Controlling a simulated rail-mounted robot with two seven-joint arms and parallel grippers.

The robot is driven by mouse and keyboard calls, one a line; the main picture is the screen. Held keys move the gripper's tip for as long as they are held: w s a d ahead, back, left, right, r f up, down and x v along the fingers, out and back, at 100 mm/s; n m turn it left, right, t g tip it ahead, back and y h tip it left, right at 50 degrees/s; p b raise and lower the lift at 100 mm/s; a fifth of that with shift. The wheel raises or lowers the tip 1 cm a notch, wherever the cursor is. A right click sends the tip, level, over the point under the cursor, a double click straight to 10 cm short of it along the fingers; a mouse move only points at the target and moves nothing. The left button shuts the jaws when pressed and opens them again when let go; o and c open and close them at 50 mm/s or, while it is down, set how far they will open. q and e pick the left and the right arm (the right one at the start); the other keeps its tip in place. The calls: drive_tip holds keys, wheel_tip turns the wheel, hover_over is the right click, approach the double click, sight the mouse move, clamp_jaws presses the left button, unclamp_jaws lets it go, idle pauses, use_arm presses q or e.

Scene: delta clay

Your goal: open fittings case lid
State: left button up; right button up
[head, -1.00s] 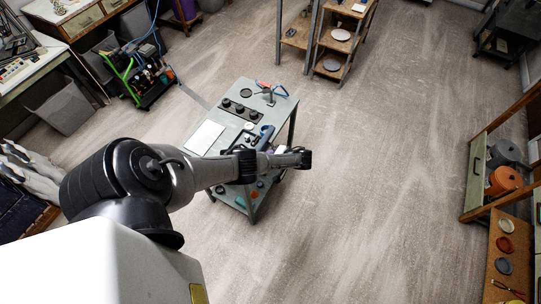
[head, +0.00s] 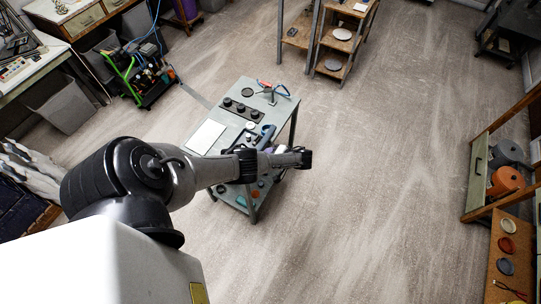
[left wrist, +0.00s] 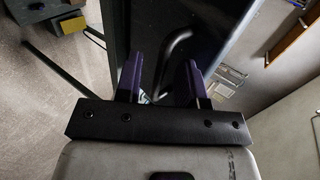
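My left arm reaches in from the left in the head view, and its gripper (head: 304,158) is over the right edge of the grey-green cart. In the left wrist view its two purple fingers (left wrist: 163,82) are apart with nothing seen clamped between them. A dark panel (left wrist: 215,35) with a curved dark bar (left wrist: 178,42) lies beyond the fingertips; I cannot tell whether this is the fittings case. No case lid can be made out clearly. My right gripper is not in view.
The cart (head: 223,118) carries a white sheet (head: 206,137), a strip of black knobs (head: 241,107) and a red-and-blue-handled tool (head: 271,88). Small items lie on its lower shelf. Open floor (head: 390,180) extends to the right; a wooden rack (head: 340,40) stands behind.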

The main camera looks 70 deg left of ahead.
use_arm(q)
drive_tip(key=shift+w+d, duration=0.1)
drive_tip(key=v, duration=1.3)
drive_tip(key=shift+w+r+p, duration=0.2)
drive_tip(key=shift+p, duration=0.1)
drive_tip(key=shift+d, duration=0.1)
